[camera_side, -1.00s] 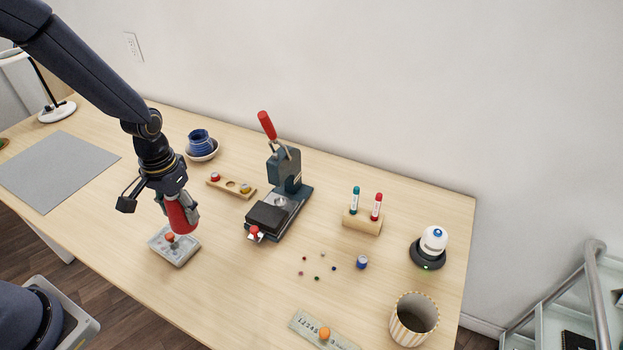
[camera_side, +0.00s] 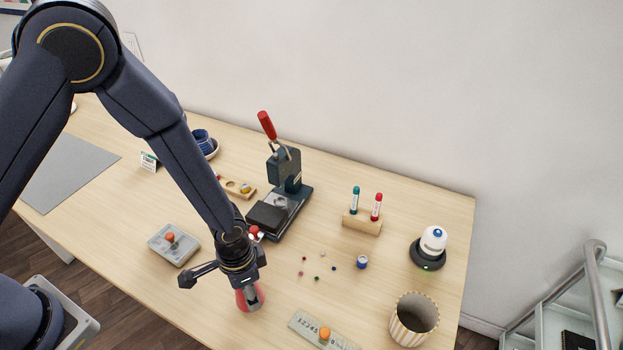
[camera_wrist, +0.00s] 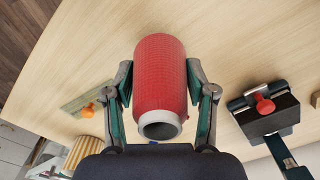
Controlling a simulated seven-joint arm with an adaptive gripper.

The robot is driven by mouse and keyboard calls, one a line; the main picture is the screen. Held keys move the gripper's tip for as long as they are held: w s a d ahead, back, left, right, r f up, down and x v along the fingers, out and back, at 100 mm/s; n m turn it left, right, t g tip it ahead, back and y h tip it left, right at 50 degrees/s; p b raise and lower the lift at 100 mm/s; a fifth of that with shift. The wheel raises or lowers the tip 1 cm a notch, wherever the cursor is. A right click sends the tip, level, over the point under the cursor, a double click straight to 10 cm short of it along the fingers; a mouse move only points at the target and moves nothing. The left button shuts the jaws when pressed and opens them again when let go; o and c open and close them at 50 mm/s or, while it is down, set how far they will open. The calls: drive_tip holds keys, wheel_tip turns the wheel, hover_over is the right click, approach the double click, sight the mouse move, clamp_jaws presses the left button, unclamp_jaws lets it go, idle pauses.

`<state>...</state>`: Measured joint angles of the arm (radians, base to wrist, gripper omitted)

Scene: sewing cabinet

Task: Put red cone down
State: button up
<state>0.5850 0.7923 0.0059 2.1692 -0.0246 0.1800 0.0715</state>
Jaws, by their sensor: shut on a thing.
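The red cone (camera_side: 241,301) is a thread spool with a pale ring at one end. In the wrist view the cone (camera_wrist: 160,72) stands between both fingers of my gripper (camera_wrist: 159,88), which are shut around it. In the side view my gripper (camera_side: 250,294) points down over the bare front part of the table, left of the numbered plate. My wrist and fingers hide much of the cone there. I cannot tell whether its base touches the table.
A numbered plate with an orange knob (camera_side: 325,333) and a striped bin (camera_side: 414,319) stand to the right. A grey tray (camera_side: 184,255) lies to the left. The press (camera_side: 285,181) stands behind. Several small beads lie right of the press. Bare table (camera_side: 190,293) lies around my gripper.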

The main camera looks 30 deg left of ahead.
drive_tip(key=shift+f, duration=0.8)
drive_tip(key=shift+f, duration=0.15)
drive_tip(key=o, duration=1.2)
